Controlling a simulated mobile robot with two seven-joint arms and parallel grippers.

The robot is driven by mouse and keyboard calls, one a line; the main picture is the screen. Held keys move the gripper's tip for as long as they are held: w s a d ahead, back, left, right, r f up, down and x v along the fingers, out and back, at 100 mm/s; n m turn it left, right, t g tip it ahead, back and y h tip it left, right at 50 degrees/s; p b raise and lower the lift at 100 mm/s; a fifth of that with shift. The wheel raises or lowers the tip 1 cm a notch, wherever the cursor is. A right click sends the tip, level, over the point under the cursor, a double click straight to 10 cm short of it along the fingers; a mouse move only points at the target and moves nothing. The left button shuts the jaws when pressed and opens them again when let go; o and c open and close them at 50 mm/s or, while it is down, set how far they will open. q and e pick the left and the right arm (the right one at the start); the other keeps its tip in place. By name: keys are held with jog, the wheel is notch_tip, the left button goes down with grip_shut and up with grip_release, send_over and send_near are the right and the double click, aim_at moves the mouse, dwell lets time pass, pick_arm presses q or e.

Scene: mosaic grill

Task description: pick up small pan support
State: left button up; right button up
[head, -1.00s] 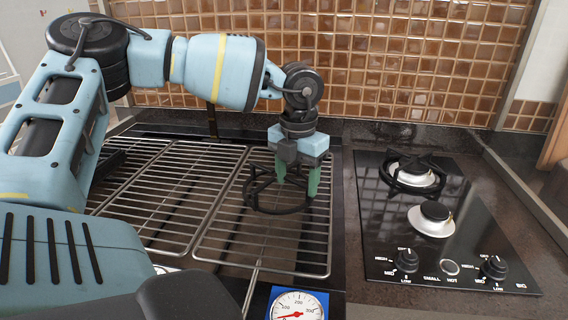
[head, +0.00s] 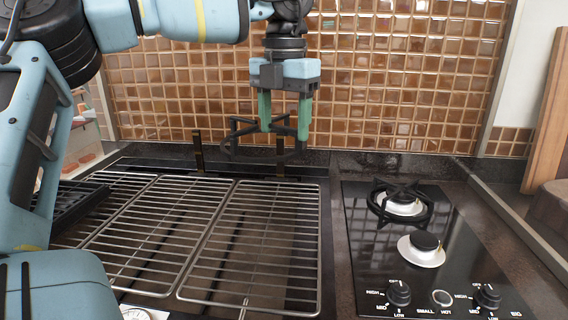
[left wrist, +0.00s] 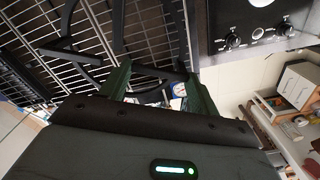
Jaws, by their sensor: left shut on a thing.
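My left gripper (head: 284,122) has green fingers and is shut on the small pan support (head: 232,146), a black ring with prongs. It holds the support in the air above the back part of the grill, in front of the tiled wall. In the left wrist view, black bars of the support (left wrist: 150,71) show between and beyond the fingers. The front small burner (head: 424,246) on the black hob is bare. My right gripper is not in view.
Another black pan support (head: 378,201) sits on the back burner of the hob (head: 455,255), right of the grill. Wire grill racks (head: 262,243) lie below the held support. Upright metal posts (head: 197,150) stand at the grill's back edge. The brown tiled wall (head: 400,95) is close behind.

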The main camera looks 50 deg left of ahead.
pick_arm(q)
notch_tip(320, 180, up, 8)
jog(key=shift+r+p, duration=0.15)
jog(key=shift+p, duration=0.2)
jog(key=shift+r, duration=0.45)
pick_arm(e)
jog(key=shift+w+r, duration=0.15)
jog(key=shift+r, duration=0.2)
